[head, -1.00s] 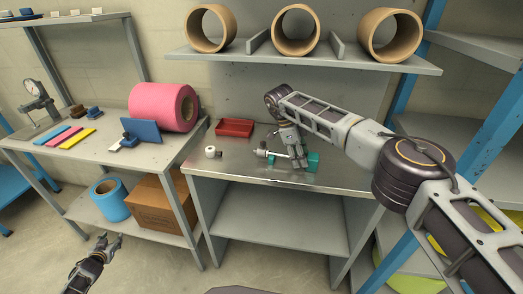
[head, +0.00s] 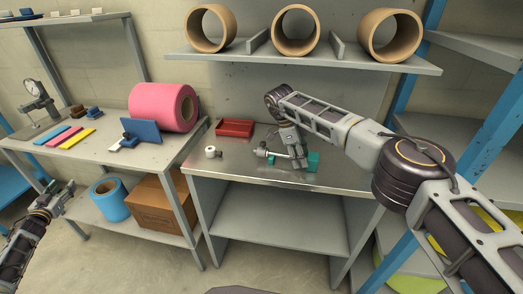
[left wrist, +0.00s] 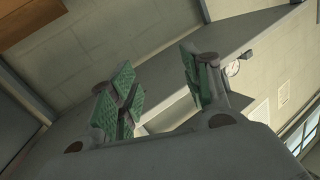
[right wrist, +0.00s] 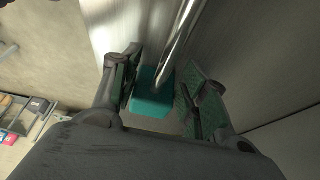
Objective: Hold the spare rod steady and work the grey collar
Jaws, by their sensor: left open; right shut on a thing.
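The spare rod (head: 282,156) is a thin shiny bar lying across teal supports on the steel bench. My right gripper (head: 299,161) reaches down over its right end and is shut on it. In the right wrist view the rod (right wrist: 183,35) runs between the fingers (right wrist: 163,88), above a teal block (right wrist: 153,104). A small grey fitting (head: 261,152), perhaps the grey collar, sits at the rod's left end; its detail is too small to tell. My left gripper (head: 63,192) is open and empty, low at the far left, well away from the rod; its fingers (left wrist: 155,78) are spread.
A small white roll (head: 210,152) and a red tray (head: 235,127) are on the bench left of the rod. The left table (head: 75,158) carries a pink roll (head: 163,107) and stands between my left gripper and the bench. A shelf (head: 300,62) with cardboard tubes hangs above.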

